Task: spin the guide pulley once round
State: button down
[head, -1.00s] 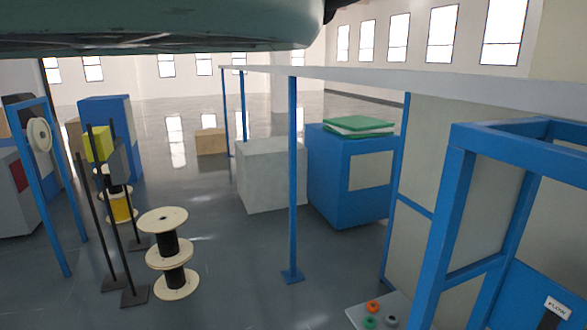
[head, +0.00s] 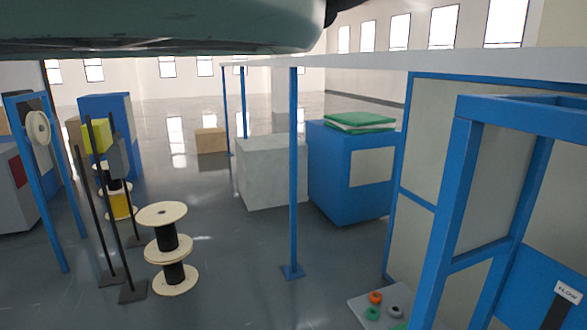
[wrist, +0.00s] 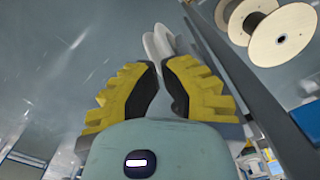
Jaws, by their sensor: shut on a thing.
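The guide pulley (wrist: 158,42), a white grooved wheel, shows in the wrist view just past my fingertips. My gripper (wrist: 164,68) has yellow fingers with black pads, and its tips are closed in on the pulley's near edge. The fingers hide part of that edge, so the exact contact is not clear. My gripper is out of the head view. A white wheel (head: 38,128) on a blue stand shows at the left of the head view, with no gripper at it.
A grey rail runs close along the right of the pulley in the wrist view. Wooden-flanged spools (wrist: 283,33) lie beyond it. In the head view, a spool stack (head: 167,245), dark posts (head: 116,240) and a blue frame (head: 450,200) stand around open grey floor.

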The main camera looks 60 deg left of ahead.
jog(key=shift+f, duration=0.2)
jog(key=shift+f+b, duration=0.95)
jog(key=shift+b, duration=0.2)
jog(key=shift+f, duration=0.1)
jog(key=shift+w+a+f, duration=0.1)
jog(key=shift+a+f, duration=0.1)
jog(key=shift+f, duration=0.05)
jog(key=a+f+b, duration=0.1)
jog(key=a+f, duration=0.3)
jog(key=f, duration=0.2)
jog(key=shift+w+a+f, duration=0.2)
jog(key=shift+w, duration=0.1)
jog(key=shift+w+a, duration=0.25)
